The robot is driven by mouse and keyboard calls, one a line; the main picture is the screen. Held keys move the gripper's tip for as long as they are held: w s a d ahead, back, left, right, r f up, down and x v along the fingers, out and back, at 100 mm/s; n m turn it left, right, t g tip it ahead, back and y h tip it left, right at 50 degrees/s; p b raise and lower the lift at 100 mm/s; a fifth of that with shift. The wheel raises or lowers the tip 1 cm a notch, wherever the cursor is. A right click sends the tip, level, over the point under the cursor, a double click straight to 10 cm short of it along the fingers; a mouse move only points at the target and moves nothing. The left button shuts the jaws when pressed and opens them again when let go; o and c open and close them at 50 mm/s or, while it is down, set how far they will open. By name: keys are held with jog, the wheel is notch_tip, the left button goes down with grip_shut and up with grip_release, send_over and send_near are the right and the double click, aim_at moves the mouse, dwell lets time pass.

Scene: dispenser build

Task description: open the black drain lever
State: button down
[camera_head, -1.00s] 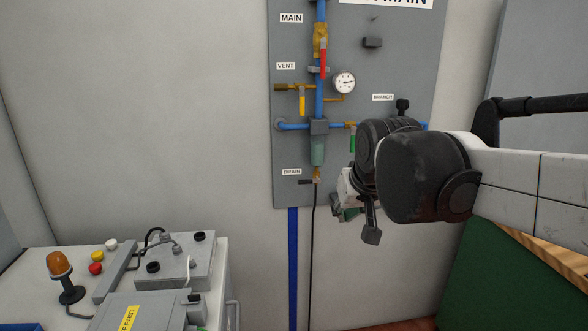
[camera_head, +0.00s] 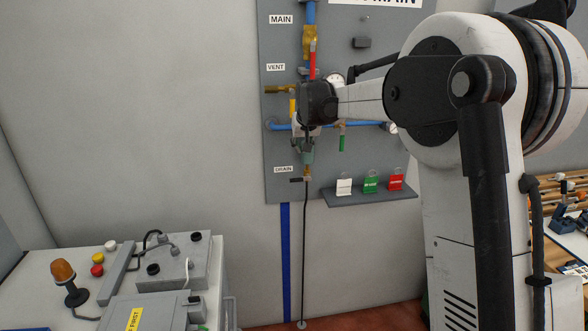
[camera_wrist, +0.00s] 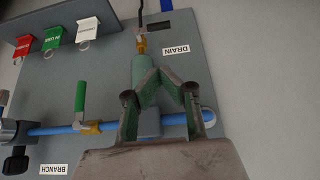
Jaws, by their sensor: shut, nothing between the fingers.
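The black drain lever (camera_head: 297,180) sticks out level to the left of the brass drain valve (camera_head: 307,172), low on the grey panel. It also shows in the wrist view (camera_wrist: 158,27), where the panel appears upside down, beside the brass fitting. My gripper (camera_head: 305,154) is in front of the green bowl above the drain valve, apart from the lever. In the wrist view, my gripper (camera_wrist: 161,73) has its fingers angled together, shut and empty, overlapping the bowl. The wrist hides part of the pipework.
A DRAIN label (camera_head: 284,169) is left of the valve. A black hose (camera_head: 305,240) hangs below it. A shelf (camera_head: 372,198) with white, green and red tags projects at right. Bare wall lies left of the panel.

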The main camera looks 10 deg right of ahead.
jog(key=shift+w+f, duration=0.2)
jog(key=shift+w, duration=0.3)
jog(key=shift+w+f, duration=0.15)
jog(key=shift+w, duration=0.3)
jog(key=p, duration=0.1)
send_over(298, 179)
jog(key=f, duration=0.8)
jog(key=shift+w+a, duration=0.15)
jog(key=shift+w, duration=0.15)
jog(key=f, duration=0.3)
jog(key=shift+s, duration=0.25)
jog(key=shift+s+f, duration=0.1)
jog(key=shift+f, duration=0.5)
